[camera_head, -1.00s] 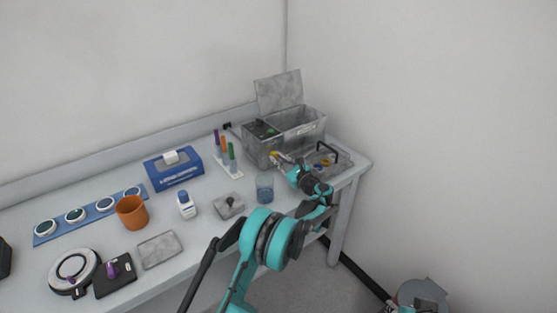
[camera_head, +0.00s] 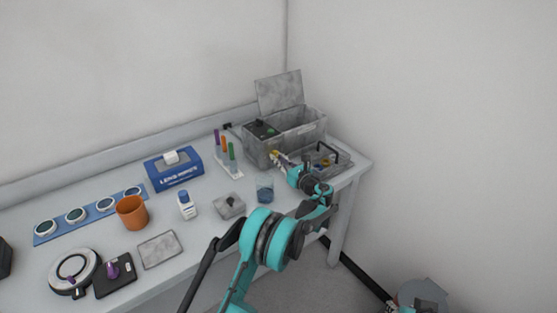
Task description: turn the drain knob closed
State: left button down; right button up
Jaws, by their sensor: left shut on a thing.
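The grey metal tank (camera_head: 302,138) stands at the back right of the bench with its lid raised. A dark control panel with a green button (camera_head: 263,129) sits on its left part. My left gripper (camera_head: 276,156) is at the tank's front face, low down, shut on a small yellowish thing there that looks like the drain knob. The fingers and wrist hide most of the knob, so its angle cannot be read.
A marker rack (camera_head: 230,165), a blue box (camera_head: 174,169) and an orange cup (camera_head: 132,212) stand further left.

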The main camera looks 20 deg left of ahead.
pick_arm(q)
jog(key=shift+r, duration=0.1)
jog(key=c, duration=1.5)
grip_release()
jog(key=shift+a, duration=0.1)
jog(key=shift+c, duration=0.2)
jog(key=v, duration=1.2)
